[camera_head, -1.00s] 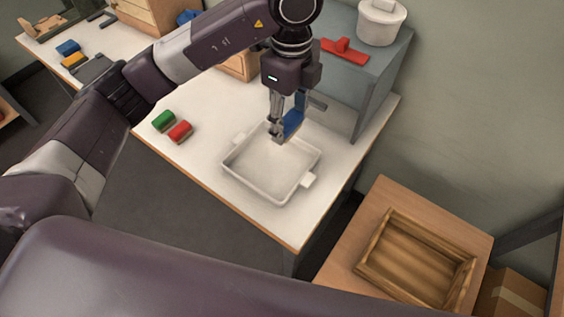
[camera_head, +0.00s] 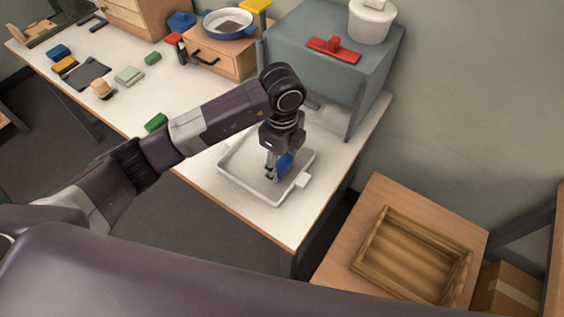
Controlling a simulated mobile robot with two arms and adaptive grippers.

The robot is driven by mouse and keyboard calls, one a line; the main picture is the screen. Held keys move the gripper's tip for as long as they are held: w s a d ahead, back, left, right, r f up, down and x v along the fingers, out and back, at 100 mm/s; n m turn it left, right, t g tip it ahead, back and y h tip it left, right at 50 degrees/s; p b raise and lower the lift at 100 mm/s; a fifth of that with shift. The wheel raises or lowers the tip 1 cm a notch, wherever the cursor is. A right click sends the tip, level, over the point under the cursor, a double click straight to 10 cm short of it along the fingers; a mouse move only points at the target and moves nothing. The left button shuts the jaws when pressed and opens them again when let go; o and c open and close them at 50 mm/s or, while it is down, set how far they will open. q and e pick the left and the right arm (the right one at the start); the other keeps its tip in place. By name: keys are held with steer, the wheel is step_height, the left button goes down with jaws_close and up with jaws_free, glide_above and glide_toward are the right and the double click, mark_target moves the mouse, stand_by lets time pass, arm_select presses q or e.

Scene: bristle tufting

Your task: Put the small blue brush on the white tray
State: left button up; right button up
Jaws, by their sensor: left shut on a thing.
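The white tray (camera_head: 234,183) lies on the white table top near its front right corner. My left gripper (camera_head: 271,176) is over the inside of the tray, pointing down, shut on the small blue brush (camera_head: 285,163). The brush is low inside the tray's outline; I cannot tell whether it touches the tray floor. My forearm and wrist hide the tray's back edge. My right gripper is not in view.
A grey shelf unit (camera_head: 313,58) with a red brush (camera_head: 333,50) and a white pot (camera_head: 371,22) stands behind the tray. A green brush (camera_head: 156,122) lies left of it, near my arm. A wooden crate (camera_head: 415,256) is on a side table at right.

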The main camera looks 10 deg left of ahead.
mark_target(282, 164)
arm_select(q)
steer(key=shift+f, duration=0.2)
steer(key=o, duration=1.1)
steer(key=shift+r, duration=0.1)
steer(key=shift+r, duration=0.45)
step_height(282, 164, up, 11)
steer(key=shift+r+b, duration=0.2)
steer(key=shift+b, duration=0.25)
